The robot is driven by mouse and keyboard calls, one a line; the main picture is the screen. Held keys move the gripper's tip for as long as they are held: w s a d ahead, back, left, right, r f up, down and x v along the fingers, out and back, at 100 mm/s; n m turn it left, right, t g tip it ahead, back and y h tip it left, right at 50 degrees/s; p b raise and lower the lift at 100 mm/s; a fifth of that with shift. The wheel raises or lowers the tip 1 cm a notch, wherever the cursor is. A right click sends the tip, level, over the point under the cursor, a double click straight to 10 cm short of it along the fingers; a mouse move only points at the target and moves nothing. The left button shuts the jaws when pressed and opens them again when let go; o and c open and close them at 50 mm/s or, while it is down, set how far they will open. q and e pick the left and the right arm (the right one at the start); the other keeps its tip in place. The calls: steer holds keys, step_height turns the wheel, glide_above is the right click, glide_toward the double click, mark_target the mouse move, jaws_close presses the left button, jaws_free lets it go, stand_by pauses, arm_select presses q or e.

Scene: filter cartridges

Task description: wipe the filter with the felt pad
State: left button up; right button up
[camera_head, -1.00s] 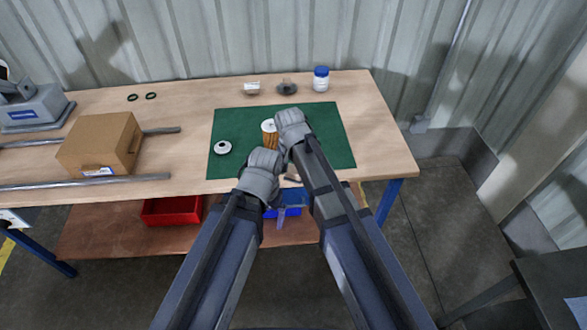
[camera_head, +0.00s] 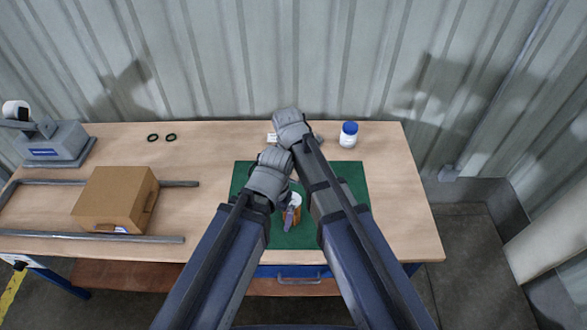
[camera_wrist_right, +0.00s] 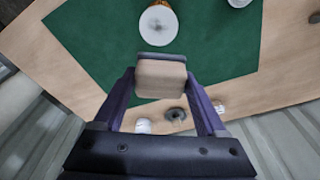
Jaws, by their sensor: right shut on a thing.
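The filter, with orange pleats and a white end cap, stands on the green mat. In the head view its lower part (camera_head: 292,213) shows beside my left arm; in the right wrist view its round white top (camera_wrist_right: 158,26) faces the camera. My right gripper (camera_head: 291,128) is above the mat's back edge, apart from the filter. Its jaws (camera_wrist_right: 161,85) are shut on a pale block, seemingly the felt pad (camera_wrist_right: 161,78); the head view hides it. My left gripper (camera_head: 290,215) is close to the filter, its jaws partly hidden; I cannot tell whether they touch.
The green mat (camera_head: 350,172) lies on the wooden table (camera_head: 400,200). A white jar with blue lid (camera_head: 348,135) stands at the back right. A cardboard box (camera_head: 112,198), metal rails and black rings (camera_head: 162,137) are to the left. The table's right side is clear.

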steer(key=shift+s+f, duration=0.1)
steer(key=shift+f, duration=0.05)
steer(key=b, duration=0.6)
glide_above(294, 193)
step_height(294, 193, down, 6)
steer(key=shift+r, duration=0.15)
steer(key=shift+f+b, duration=1.05)
steer(key=shift+b, duration=0.05)
stand_by(0.3)
